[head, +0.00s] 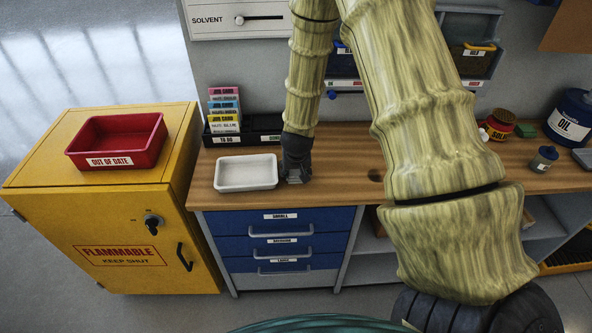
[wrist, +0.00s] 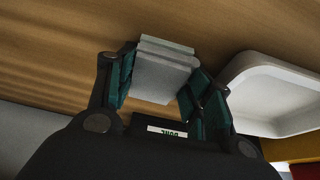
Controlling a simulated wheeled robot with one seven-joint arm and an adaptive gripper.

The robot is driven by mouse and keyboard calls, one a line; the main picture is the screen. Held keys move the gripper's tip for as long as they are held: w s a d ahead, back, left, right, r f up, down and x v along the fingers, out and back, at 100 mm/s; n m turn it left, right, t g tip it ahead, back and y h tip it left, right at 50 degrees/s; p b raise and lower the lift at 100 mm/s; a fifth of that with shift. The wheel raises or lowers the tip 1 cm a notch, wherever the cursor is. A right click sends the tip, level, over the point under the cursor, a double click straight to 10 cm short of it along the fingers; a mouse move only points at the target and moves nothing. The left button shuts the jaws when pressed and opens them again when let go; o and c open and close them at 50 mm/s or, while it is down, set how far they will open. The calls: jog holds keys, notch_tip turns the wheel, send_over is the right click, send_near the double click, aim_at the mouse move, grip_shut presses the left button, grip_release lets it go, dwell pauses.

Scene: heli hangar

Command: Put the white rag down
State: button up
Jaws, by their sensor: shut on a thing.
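The white rag (wrist: 165,75) shows in the wrist view as a pale grey-white folded block between my fingers. My gripper (wrist: 163,88) is shut on it. In the head view my gripper (head: 294,178) points down at the wooden bench top, just right of a white tray (head: 247,187). Only a small pale bit of the rag shows there, at the fingertips. The rag is low over the bench (head: 335,165); I cannot tell whether it touches the wood.
The white tray also shows at right in the wrist view (wrist: 245,82). A black card holder (head: 222,140) stands behind it. A red OUT OF DATE bin (head: 115,162) sits on the yellow cabinet (head: 40,172). The oil can (head: 568,122) is far right. Bare bench lies right of my gripper.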

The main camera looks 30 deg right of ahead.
jog(key=o, duration=1.2)
jog(key=shift+c, duration=0.2)
jog(key=b+v, duration=0.2)
jog(key=v, duration=1)
jog(key=shift+o, duration=0.4)
jog(key=shift+a+r, duration=0.1)
jog(key=d+f+b, duration=0.1)
jog(key=b, duration=0.3)
jog(key=shift+w+f, duration=0.1)
jog(key=shift+w, duration=0.05)
